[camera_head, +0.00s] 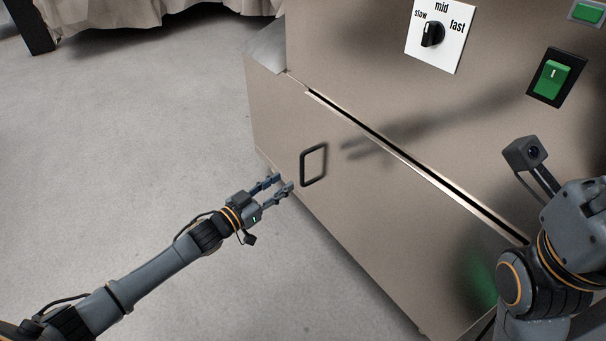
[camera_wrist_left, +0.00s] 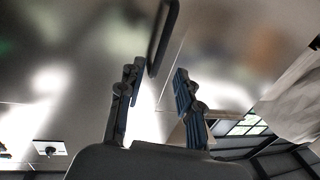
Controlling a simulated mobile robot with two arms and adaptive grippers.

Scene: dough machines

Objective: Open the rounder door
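The rounder's door (camera_head: 345,215) is a beige metal panel on the lower part of the machine, and it looks shut. Its black loop handle (camera_head: 313,165) is near the panel's left side. My left gripper (camera_head: 284,182) is open and empty, just left of and a little below the handle in the head view. In the left wrist view the dark handle (camera_wrist_left: 163,38) shows beyond the open fingers (camera_wrist_left: 157,85), in line with the space between them. I cannot tell whether a finger touches it. My right arm is at the right edge of the head view; its fingertips are out of view.
Above the door are a speed dial (camera_head: 433,34) marked slow, mid, fast and a green switch (camera_head: 550,77). A dark gap (camera_head: 400,152) runs along the door's top edge. Grey floor (camera_head: 140,120) to the left is clear. A cloth-covered table (camera_head: 130,12) stands at the back left.

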